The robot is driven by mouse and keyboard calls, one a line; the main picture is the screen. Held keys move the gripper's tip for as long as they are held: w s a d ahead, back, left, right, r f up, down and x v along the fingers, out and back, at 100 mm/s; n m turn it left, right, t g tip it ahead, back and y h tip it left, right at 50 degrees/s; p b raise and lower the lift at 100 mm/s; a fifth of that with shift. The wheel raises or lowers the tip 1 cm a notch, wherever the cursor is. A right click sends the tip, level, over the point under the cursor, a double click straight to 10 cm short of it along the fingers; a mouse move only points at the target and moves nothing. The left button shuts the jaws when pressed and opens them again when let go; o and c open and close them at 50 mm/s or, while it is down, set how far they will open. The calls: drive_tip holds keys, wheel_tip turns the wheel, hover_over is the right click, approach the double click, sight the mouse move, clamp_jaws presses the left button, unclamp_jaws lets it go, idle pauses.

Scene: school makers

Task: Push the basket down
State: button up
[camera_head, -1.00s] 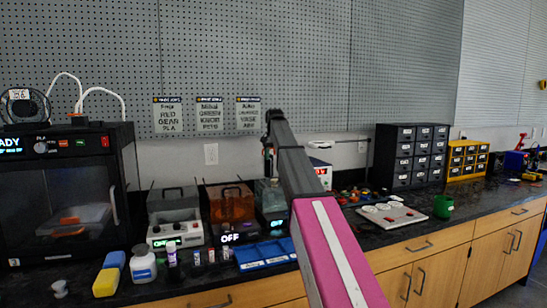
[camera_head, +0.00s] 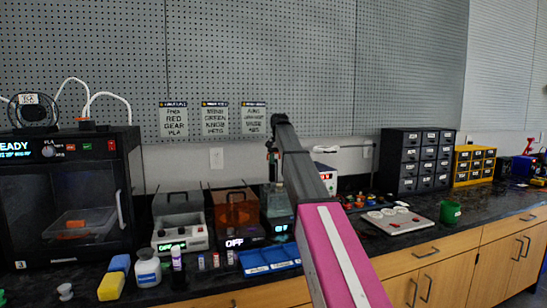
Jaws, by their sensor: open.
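My arm reaches from the bottom of the view up over the counter, and my gripper (camera_head: 271,165) is at its far end, small and partly hidden by the arm. It hangs above the rightmost of three small bench machines (camera_head: 277,228), whose display is lit. Its jaws are open, and I see nothing held. A grey machine (camera_head: 180,237) with a handled top and an orange see-through machine (camera_head: 236,215) with a dark handle and "OFF" display stand to the left. I cannot clearly make out which part is the basket.
A 3D printer (camera_head: 65,195) stands at left. A white board (camera_head: 397,222), green cup (camera_head: 450,212) and black drawer cabinet (camera_head: 415,160) are at right.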

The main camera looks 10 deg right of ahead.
drive_tip(key=shift+w+r, duration=0.1)
drive_tip(key=c, duration=0.9)
drive_tip(key=w+r+m, duration=0.2)
drive_tip(key=r+m, duration=0.1)
drive_tip(key=w+r+m, duration=0.3)
drive_tip(key=r+m, duration=0.1)
drive_tip(key=w+r+m+y, duration=0.1)
drive_tip(key=w+r+m, duration=0.1)
drive_tip(key=r+m, duration=0.1)
drive_tip(key=shift+w+a+r+m, duration=0.1)
drive_tip(key=shift+w+r+m, duration=0.05)
drive_tip(key=shift+r+m, duration=0.15)
clamp_jaws()
drive_tip(key=shift+w+r+m, duration=0.25)
drive_tip(key=shift+r+m, duration=0.2)
drive_tip(key=shift+m, duration=0.15)
drive_tip(key=shift+f, duration=0.1)
drive_tip(key=shift+a+f, duration=0.2)
drive_tip(key=shift+f, duration=1.55)
drive_tip(key=shift+a+f, duration=0.15)
drive_tip(key=shift+f, duration=1.55)
